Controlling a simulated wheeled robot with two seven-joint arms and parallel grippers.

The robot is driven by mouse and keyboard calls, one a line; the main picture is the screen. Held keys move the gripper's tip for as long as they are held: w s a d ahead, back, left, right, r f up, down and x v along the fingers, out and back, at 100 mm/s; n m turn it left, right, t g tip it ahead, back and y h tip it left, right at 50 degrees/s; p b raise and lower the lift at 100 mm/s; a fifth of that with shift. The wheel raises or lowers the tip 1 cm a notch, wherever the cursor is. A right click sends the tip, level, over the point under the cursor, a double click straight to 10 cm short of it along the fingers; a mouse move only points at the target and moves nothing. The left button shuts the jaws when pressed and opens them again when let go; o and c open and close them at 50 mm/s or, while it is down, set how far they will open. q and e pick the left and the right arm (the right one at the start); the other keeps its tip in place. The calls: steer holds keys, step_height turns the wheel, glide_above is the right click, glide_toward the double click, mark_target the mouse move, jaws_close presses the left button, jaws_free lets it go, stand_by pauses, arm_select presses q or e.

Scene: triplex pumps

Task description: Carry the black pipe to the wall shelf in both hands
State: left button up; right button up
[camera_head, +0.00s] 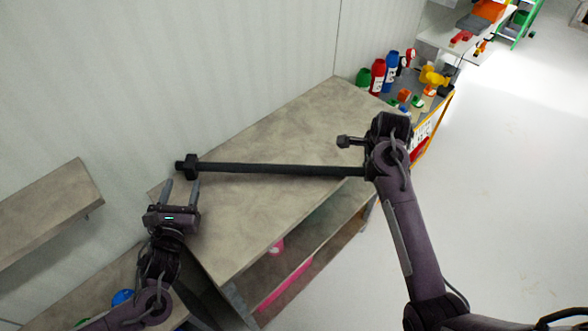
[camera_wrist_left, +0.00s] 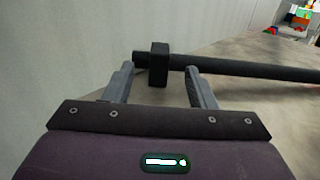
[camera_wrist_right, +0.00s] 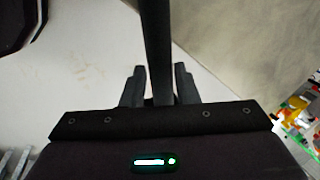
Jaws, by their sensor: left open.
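The black pipe (camera_head: 270,169) spans above the grey-brown worktop, with a block-like collar near its left end. My left gripper (camera_head: 181,188) is open just in front of that end. In the left wrist view the collar (camera_wrist_left: 158,65) shows between and just beyond the open fingertips (camera_wrist_left: 160,72). My right gripper (camera_head: 372,165) is at the pipe's right end. In the right wrist view its fingers (camera_wrist_right: 158,80) are close on both sides of the pipe (camera_wrist_right: 156,35). The wall shelf (camera_head: 45,215) is an empty board at the left. Whether the pipe touches the worktop is unclear.
The worktop (camera_head: 290,130) is otherwise bare, with pink items on the level below. Red and blue bottles (camera_head: 378,78) and small coloured parts stand at the back right. Open floor (camera_head: 510,180) lies to the right. The wall borders the worktop's back.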

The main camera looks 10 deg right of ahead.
mark_target(187, 169)
arm_select(q)
steer(key=shift+w+d, duration=0.2)
steer(key=shift+w, duration=1.8)
arm_select(e)
steer(key=shift+x, duration=1.3)
arm_select(q)
steer(key=c, duration=0.7)
arm_select(e)
jaws_close()
arm_select(q)
jaws_close()
